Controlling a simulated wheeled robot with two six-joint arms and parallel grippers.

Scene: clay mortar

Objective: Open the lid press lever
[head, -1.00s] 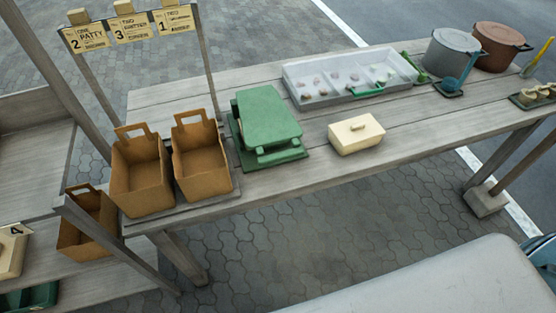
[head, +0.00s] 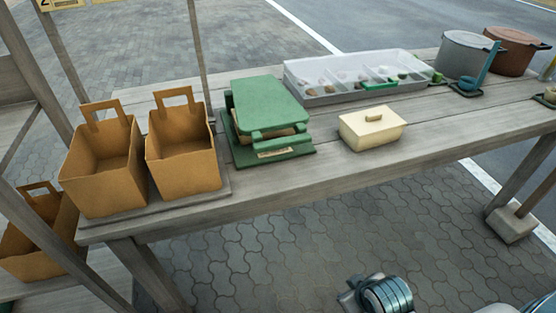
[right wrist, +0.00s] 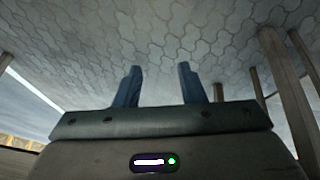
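The green lid press (head: 268,112) stands on the wooden table (head: 330,190), right of the paper bags. Its broad top plate lies over the base, with a bar across the front edge and a pale label below it. In the right wrist view my right gripper (right wrist: 158,88) shows two blue fingers standing apart with nothing between them. Paving lies beyond them. No gripper touches the press. My left gripper is in neither view.
Two brown paper bags (head: 182,150) stand left of the press. A cream lidded box (head: 372,134) sits to its right. A clear compartment tray (head: 335,97) and a grey pot (head: 464,58) are farther back. Table posts (right wrist: 285,75) show in the right wrist view.

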